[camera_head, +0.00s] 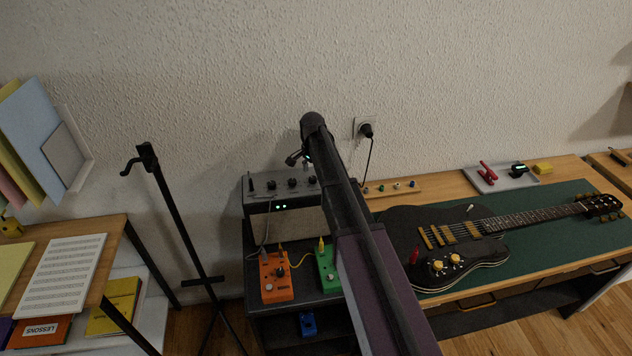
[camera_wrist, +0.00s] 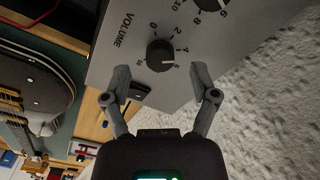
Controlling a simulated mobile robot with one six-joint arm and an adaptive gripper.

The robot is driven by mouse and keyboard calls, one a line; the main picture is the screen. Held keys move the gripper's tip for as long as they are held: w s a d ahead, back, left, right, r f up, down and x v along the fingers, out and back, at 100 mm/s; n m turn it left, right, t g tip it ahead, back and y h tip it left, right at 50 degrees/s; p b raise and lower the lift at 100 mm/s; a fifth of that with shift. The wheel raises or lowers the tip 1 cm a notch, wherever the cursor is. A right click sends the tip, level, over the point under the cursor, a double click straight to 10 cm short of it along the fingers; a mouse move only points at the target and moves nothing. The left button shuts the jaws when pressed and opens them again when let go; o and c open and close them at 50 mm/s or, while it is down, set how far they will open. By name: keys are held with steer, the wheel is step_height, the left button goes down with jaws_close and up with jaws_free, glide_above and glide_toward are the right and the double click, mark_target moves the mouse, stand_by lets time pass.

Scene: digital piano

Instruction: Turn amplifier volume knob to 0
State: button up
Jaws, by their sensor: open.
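The amplifier (camera_head: 257,207) is a dark box with a row of small knobs along its panel, behind the pedals in the head view. In the wrist view its grey panel (camera_wrist: 112,62) carries the black volume knob (camera_wrist: 160,55), beside the word VOLUME. A pale pointer mark on the knob faces the right side of the picture, roughly toward the 6. My gripper (camera_wrist: 160,75) is open and empty, its fingertips spread to either side just below the knob in the picture. I cannot tell the remaining depth. In the head view my arm mostly hides the gripper.
A second knob (camera_wrist: 211,3) is at the top of the wrist view. An orange pedal (camera_head: 277,284) and a green pedal (camera_head: 326,269) with cables stand in front of the amplifier. A black guitar (camera_head: 440,240) lies on the right bench. A black stand (camera_head: 183,230) is left.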

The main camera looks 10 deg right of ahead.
steer(key=shift+f+b, duration=0.7)
steer(key=shift+f, duration=0.3)
